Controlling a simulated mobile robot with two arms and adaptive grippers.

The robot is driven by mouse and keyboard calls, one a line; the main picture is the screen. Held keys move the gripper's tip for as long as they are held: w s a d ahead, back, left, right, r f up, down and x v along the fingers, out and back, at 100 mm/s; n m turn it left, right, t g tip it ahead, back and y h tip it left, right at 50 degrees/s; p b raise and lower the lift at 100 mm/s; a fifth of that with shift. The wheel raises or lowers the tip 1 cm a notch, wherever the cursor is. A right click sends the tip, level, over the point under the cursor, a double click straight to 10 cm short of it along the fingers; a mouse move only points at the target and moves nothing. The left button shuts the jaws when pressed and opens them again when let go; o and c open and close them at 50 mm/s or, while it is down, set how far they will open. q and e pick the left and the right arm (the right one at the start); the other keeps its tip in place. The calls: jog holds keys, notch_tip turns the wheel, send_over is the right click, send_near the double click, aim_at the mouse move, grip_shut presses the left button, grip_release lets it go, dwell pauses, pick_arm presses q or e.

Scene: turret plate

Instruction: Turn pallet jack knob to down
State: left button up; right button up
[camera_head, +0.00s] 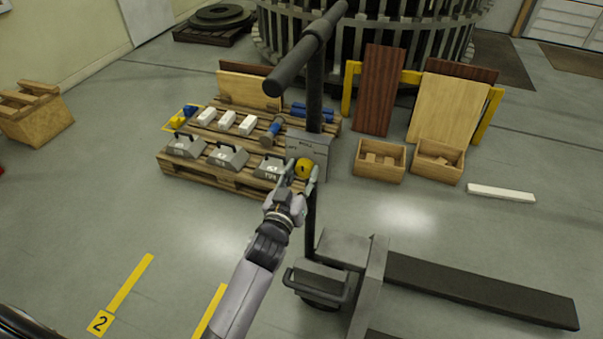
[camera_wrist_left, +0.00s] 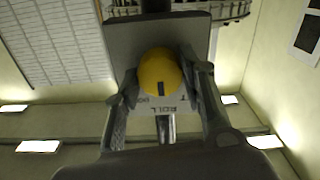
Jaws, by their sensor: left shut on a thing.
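The pallet jack knob is a yellow round knob (camera_head: 303,168) on a grey plate (camera_head: 308,141) fixed to the jack's dark upright post. My left gripper (camera_head: 303,176) is shut on the knob, with one finger on each side. In the left wrist view the yellow knob (camera_wrist_left: 160,73) sits between the fingers (camera_wrist_left: 163,92) and has a dark mark near its lower edge. The plate carries lettering, partly hidden by the knob and fingers; "ROLL" is partly readable upside down. My right gripper is not in view.
The jack's black T-handle (camera_head: 307,48) rises above the plate, and its forks (camera_head: 480,288) extend right. Behind stands a wooden pallet (camera_head: 225,178) with grey weights and white blocks. Wooden boxes (camera_head: 380,174) stand right of it. Open floor lies at left.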

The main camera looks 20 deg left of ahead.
pick_arm(q)
jog(key=shift+c, duration=0.5)
jog(key=shift+m, duration=0.3)
jog(key=m+p, duration=0.1)
jog(key=m, duration=0.2)
jog(key=shift+m, duration=0.3)
jog(key=m+p, duration=0.1)
jog(key=m, duration=0.3)
jog(key=shift+m, duration=0.9)
jog(key=o, duration=1.2)
jog(key=shift+c, duration=0.2)
